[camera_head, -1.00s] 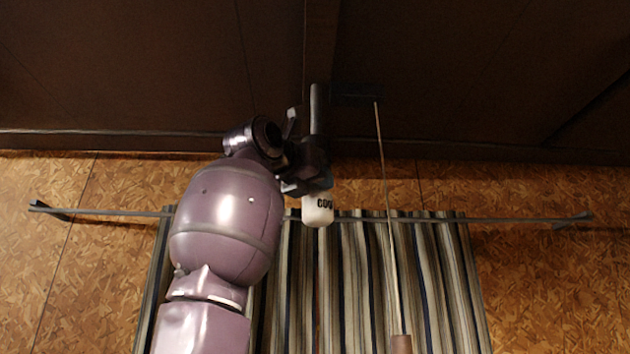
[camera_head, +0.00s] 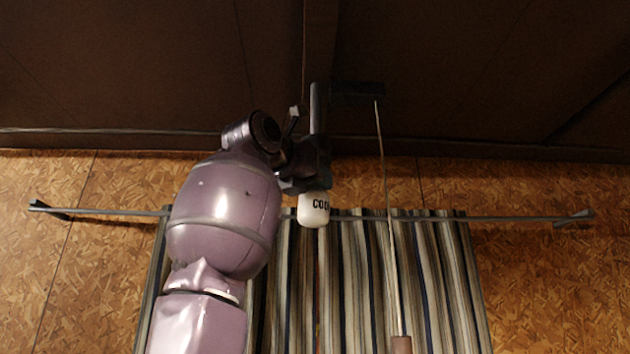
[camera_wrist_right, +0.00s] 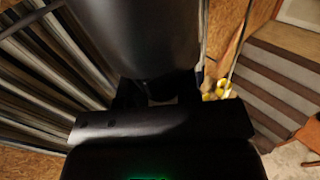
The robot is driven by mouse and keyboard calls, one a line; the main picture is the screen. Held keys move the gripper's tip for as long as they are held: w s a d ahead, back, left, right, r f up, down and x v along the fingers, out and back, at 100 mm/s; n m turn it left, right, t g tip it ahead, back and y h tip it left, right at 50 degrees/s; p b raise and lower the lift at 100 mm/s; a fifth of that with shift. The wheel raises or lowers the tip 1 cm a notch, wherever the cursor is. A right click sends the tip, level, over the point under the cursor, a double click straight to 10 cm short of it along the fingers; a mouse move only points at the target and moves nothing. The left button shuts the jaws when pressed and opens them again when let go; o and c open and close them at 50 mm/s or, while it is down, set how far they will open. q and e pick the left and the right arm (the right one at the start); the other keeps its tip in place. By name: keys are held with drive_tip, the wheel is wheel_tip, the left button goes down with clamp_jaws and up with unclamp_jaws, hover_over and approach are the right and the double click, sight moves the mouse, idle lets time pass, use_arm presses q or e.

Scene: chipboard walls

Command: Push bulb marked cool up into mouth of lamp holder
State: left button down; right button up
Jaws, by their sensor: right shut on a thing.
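The white bulb (camera_head: 314,209) with dark lettering, of which "COO" is readable, shows below my right gripper (camera_head: 308,178) in the head view. The gripper is shut on the bulb, its rounded end pointing down. A dark upright stem (camera_head: 316,110) hangs from the ceiling beam directly above the gripper. The lamp holder's mouth is hidden behind the gripper, so I cannot tell whether the bulb touches it. In the right wrist view, a large dark cylinder (camera_wrist_right: 140,35) fills the top middle, close to the jaws; it may be the holder. My left gripper is not in view.
A thin cord (camera_head: 386,200) with a brown handle (camera_head: 401,344) hangs to the right of the bulb. A striped curtain (camera_head: 430,280) hangs from a rod (camera_head: 520,219) on the chipboard wall behind. Striped steps (camera_wrist_right: 265,80) show at right in the wrist view.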

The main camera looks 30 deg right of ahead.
drive_tip(key=shift+s+r+h+b, duration=0.4)
drive_tip(key=shift+r+b, duration=0.05)
drive_tip(key=shift+r, duration=0.25)
drive_tip(key=shift+f, duration=0.15)
drive_tip(key=shift+w+f, duration=0.15)
drive_tip(key=shift+f, duration=0.1)
drive_tip(key=shift+s, duration=0.2)
idle(0.5)
